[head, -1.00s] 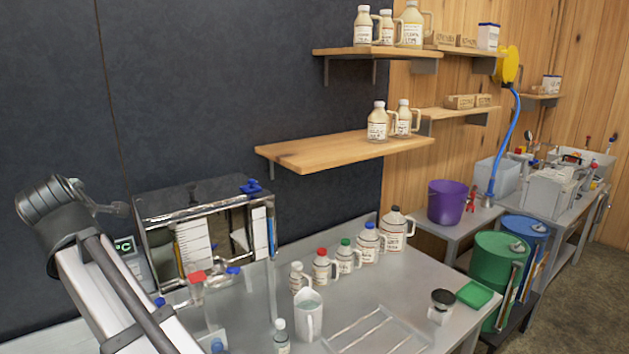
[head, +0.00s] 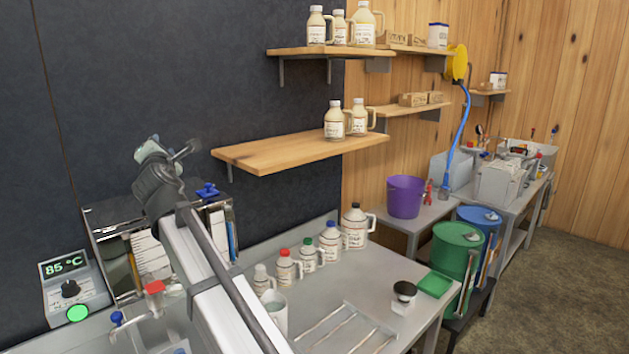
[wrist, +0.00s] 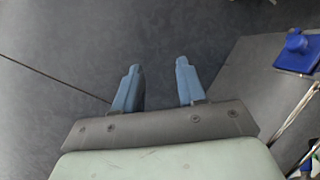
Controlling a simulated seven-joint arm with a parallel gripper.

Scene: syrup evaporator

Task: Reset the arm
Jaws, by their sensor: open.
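My gripper (wrist: 158,82) shows in the wrist view with its two blue-grey fingers apart and nothing between them. Behind the fingers is only the dark wall (wrist: 60,60). In the head view my arm rises from the bottom across the steel bench, and its end is up at the left, in front of the steel tank (head: 100,225). The fingertips are hard to make out there. The tank's top with a blue knob (wrist: 298,45) shows at the right of the wrist view, beside the gripper and apart from it.
A controller (head: 75,290) reading 85 °C stands left of the tank. A row of capped jugs (head: 330,241), a wire rack (head: 350,330) and a black-lidded jar (head: 404,297) are on the bench. A wooden shelf (head: 290,152) with jugs juts out to the right of my arm.

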